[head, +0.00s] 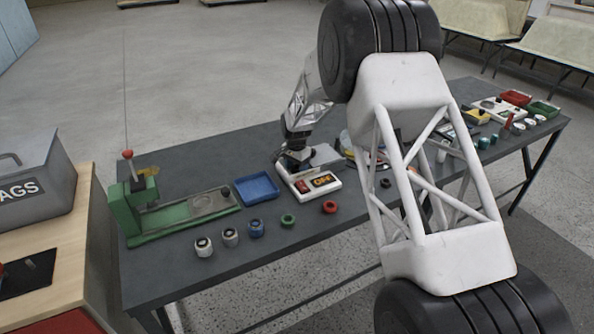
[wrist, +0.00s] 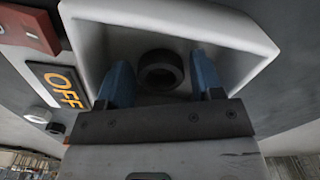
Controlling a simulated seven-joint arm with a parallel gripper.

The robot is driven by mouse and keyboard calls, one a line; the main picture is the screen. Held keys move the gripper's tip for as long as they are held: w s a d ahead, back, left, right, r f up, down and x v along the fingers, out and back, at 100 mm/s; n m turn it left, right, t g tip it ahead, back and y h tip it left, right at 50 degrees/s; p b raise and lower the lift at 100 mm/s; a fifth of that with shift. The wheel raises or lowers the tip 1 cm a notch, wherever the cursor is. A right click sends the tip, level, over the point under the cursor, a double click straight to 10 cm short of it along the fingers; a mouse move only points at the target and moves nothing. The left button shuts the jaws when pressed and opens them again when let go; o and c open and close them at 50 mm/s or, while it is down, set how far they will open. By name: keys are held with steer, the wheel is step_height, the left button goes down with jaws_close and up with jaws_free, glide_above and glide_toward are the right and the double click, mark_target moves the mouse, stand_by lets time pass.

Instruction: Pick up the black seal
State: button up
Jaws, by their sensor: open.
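In the wrist view a black ring-shaped seal (wrist: 161,70) sits in a pale, white-rimmed recess. My gripper (wrist: 163,78) is open, with one blue finger on each side of the seal. Gaps show between the seal and both fingers; I cannot tell the height between them. In the head view my gripper (head: 295,161) is low over the white switch box (head: 297,193), and the seal between the fingers cannot be made out there. Another small black ring (head: 386,183) lies on the dark table, right of the box.
A blue tray (head: 258,187) and green press (head: 135,207) stand left of the box. A green ring (head: 288,220), a red ring (head: 330,207) and several caps line the table's front. My arm hides part of the table's right half. Red and green trays (head: 543,108) stand far right.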

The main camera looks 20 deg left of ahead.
mark_target(296, 168)
steer(key=c, duration=0.7)
steer(key=shift+r, duration=0.15)
steer(key=shift+c, duration=0.2)
step_height(296, 168, up, 10)
stand_by(0.4)
stand_by(0.4)
